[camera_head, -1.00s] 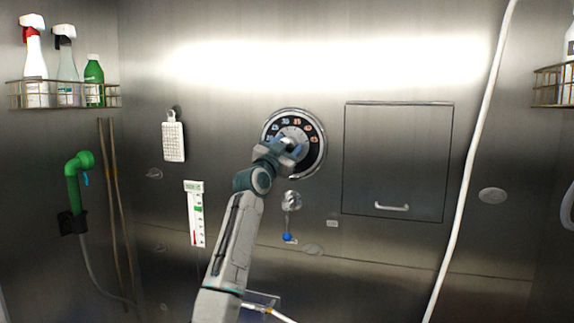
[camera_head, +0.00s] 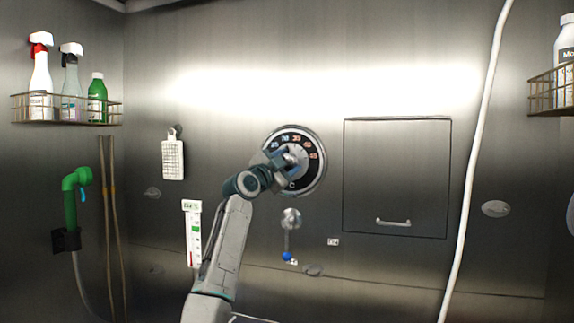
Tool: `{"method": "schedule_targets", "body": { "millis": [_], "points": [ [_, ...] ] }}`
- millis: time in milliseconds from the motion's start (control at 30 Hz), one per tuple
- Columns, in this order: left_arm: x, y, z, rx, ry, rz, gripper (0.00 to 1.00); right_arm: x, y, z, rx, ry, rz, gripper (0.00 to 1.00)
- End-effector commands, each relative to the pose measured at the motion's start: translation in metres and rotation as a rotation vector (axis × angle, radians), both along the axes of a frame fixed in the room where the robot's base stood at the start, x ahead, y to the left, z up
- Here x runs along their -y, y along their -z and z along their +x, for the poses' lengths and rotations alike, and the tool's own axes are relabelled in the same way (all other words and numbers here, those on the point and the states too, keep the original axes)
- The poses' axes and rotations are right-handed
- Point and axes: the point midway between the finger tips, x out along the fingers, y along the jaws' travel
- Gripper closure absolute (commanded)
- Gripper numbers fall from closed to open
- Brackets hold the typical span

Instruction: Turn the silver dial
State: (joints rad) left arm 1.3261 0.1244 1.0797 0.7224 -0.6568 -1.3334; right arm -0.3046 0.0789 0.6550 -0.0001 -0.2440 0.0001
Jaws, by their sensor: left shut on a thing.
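The silver dial (camera_head: 300,153) sits at the centre of a round black gauge face (camera_head: 316,171) with orange and white numbers and a chrome rim, on the metal wall. My left gripper (camera_head: 285,158) is at the dial, its fingers shut on the dial's middle. The gripper and wrist hide the lower left of the face and part of the dial. My right gripper is not in view.
A metal hatch (camera_head: 397,175) with a handle is right of the dial. A blue-tipped lever (camera_head: 288,256) hangs below it. A white hose (camera_head: 471,165) runs down the right.

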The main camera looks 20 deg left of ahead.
Motion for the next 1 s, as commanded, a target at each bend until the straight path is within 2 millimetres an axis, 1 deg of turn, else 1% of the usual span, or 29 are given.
{"method": "schedule_targets", "body": {
  "millis": [267, 300, 367, 400, 667, 767, 867, 1000],
  "points": [
    [0.000, -0.001, 0.000, 0.002, -0.001, 0.000, 0.74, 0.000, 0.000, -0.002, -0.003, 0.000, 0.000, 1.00],
    [0.000, -0.001, 0.000, 0.002, -0.001, 0.000, 0.46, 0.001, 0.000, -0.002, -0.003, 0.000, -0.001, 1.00],
    [0.000, 0.000, 0.000, 0.002, -0.001, 0.000, 0.34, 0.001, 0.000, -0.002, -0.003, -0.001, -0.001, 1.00],
    [0.000, 0.000, 0.000, 0.001, -0.001, -0.001, 0.30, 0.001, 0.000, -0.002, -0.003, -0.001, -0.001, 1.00],
    [0.000, 0.000, 0.000, 0.001, -0.001, 0.000, 0.30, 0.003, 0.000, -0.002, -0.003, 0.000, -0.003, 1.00],
    [-0.002, 0.002, -0.004, 0.002, -0.001, 0.000, 0.30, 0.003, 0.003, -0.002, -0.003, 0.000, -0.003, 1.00],
    [-0.005, 0.007, -0.013, 0.003, -0.001, 0.000, 0.30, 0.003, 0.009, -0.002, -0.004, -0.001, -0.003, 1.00],
    [-0.013, 0.015, -0.035, 0.003, -0.002, 0.001, 0.30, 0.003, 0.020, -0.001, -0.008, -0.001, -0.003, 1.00]
  ]
}}
